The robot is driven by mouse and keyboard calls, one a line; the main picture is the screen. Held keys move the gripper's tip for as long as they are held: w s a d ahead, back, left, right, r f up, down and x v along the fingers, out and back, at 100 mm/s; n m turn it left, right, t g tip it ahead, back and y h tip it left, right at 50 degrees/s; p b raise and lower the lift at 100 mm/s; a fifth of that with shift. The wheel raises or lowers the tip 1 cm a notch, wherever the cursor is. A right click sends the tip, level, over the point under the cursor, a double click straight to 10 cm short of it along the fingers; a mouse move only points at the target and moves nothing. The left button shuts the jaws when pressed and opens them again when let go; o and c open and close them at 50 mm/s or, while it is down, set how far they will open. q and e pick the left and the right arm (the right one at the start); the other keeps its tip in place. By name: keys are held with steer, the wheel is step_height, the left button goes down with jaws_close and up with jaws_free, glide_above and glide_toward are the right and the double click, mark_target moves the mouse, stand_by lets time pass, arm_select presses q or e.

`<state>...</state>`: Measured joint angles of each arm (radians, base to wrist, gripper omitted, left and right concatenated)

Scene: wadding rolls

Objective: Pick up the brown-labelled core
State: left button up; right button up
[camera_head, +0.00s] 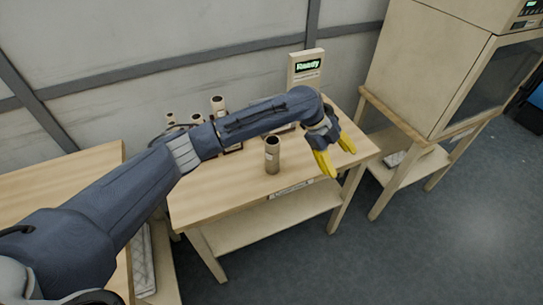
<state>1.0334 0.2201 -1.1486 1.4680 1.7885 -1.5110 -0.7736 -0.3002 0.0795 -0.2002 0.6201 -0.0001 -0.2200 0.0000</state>
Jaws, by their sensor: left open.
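A brown tube-shaped core (272,156) stands upright on the wooden table, left of my left gripper. A pale label patch shows low on its side; its colour is too small to tell. More cores stand at the back left of the table, among them a taller one (219,106) and a shorter one (171,119), partly hidden by my left arm. I cannot tell which core has the brown label. My left gripper (336,158) has yellow fingers spread apart, empty, near the table's right front, apart from the front core. My right gripper is not in view.
The wooden table (225,205) has a lower shelf and a labelled front edge. A post with a green "Ready" display (307,67) stands at its back. A large beige cabinet (425,60) is at right. Another wooden surface (60,185) lies at left.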

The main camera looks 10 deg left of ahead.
mark_target(271, 141)
arm_select(q)
steer(key=a+r+m+y, duration=0.2)
steer(key=a+r, duration=0.2)
steer(key=a, duration=0.3)
steer(key=w+a+r+m+y, duration=0.1)
steer(key=a+r+m+y, duration=0.1)
steer(key=a, duration=0.5)
steer(key=w+a+r+m+y, duration=0.1)
steer(key=a+r+m+y, duration=0.1)
steer(key=a+r+m, duration=0.2)
steer(key=shift+a+r+t+y, duration=0.2)
steer(key=shift+a+r, duration=0.4)
steer(key=shift+a, duration=0.2)
steer(key=shift+a+r+t+y, duration=0.1)
steer(key=shift+a+r+t, duration=0.1)
steer(key=shift+a+r, duration=0.45)
steer(key=shift+s+a+f, duration=0.1)
steer(key=shift+a+f, duration=0.05)
steer(key=shift+a, duration=0.15)
step_height(271, 141, down, 12)
steer(key=shift+r, duration=0.15)
steer(key=shift+w+d+f, duration=0.1)
steer(key=shift+f, duration=1.2)
steer(key=shift+w+d+f, duration=0.1)
steer(key=shift+f, duration=1.2)
steer(key=shift+c, duration=0.3)
steer(key=c, duration=1.3)
steer(key=shift+r, duration=0.1)
